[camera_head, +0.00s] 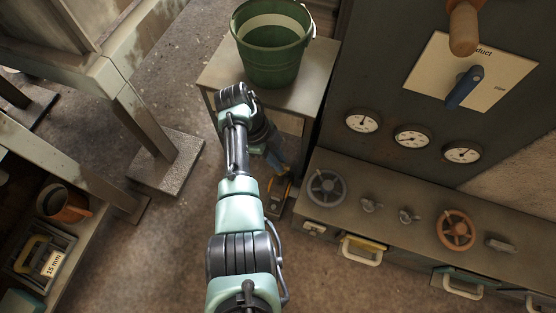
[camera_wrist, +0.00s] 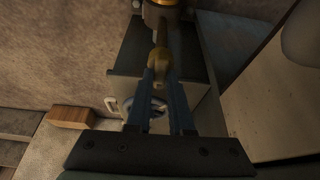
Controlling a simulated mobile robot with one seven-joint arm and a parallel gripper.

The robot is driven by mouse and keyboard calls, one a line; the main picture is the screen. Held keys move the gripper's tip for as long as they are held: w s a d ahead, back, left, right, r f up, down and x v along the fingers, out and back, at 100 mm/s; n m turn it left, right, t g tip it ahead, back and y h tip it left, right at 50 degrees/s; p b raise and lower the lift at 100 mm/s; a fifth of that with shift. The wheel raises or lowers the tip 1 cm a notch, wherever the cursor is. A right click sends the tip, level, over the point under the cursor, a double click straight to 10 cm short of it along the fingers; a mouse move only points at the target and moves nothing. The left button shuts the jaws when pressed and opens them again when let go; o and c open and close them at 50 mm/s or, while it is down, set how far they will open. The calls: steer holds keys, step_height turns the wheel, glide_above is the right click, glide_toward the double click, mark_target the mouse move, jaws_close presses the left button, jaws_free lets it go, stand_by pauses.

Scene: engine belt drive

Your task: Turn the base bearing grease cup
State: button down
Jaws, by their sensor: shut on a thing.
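In the wrist view my gripper (camera_wrist: 161,76) points away from the camera, its two blue fingers closing at their tips on a small brass-coloured piece (camera_wrist: 160,60), which I take to be the grease cup. A dark stem runs from it up to a rounded brass and dark fitting (camera_wrist: 163,18) at the top edge. In the head view my arm reaches down beside the small table, and my gripper (camera_head: 275,160) shows only partly, low near the floor. A yellow-orange part (camera_head: 279,191) shows just below it. The grip itself is hidden there by my wrist.
A green bucket (camera_head: 272,48) stands on the small table (camera_head: 218,72) close to my wrist. To the right is a bench with a grey handwheel (camera_head: 327,188), an orange handwheel (camera_head: 456,230) and drawers. A wooden block (camera_wrist: 70,116) lies at left in the wrist view.

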stand_by(0.4)
steer(key=c, duration=0.8)
jaws_free()
steer(key=p+v, duration=0.6)
steer(key=v, duration=0.7)
steer(key=shift+d+f, duration=0.1)
steer(key=shift+d, duration=0.05)
